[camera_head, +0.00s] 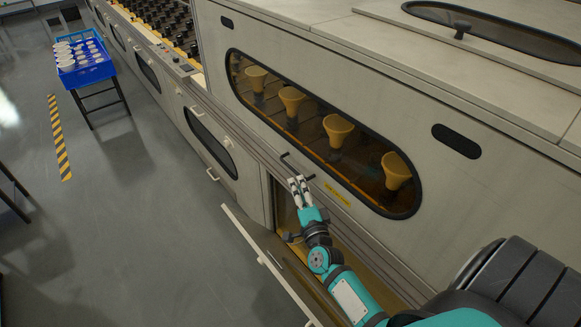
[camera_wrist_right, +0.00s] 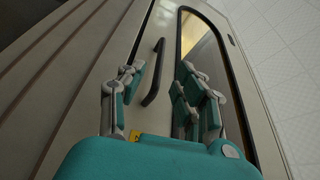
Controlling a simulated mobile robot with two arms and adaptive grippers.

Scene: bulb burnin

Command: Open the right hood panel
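The hood panel (camera_head: 225,20) is a beige machine cover with a long rounded window (camera_head: 345,180). It looks shut. A dark bar handle (camera_head: 296,166) sits at its lower edge, below the window. My right gripper (camera_head: 299,182) is just in front of this handle in the head view. In the right wrist view my right gripper (camera_wrist_right: 160,90) is open, its fingers apart. The handle (camera_wrist_right: 154,75) shows between and beyond the fingers; I see no grip on it. My left gripper is in neither view.
Yellow cone-shaped bulbs (camera_head: 338,130) stand behind the window. A lower door (camera_head: 262,255) stands open beside my right arm. A blue crate (camera_head: 82,60) with white items rests on a stand at the far left. The grey floor (camera_head: 130,220) at left is mostly clear.

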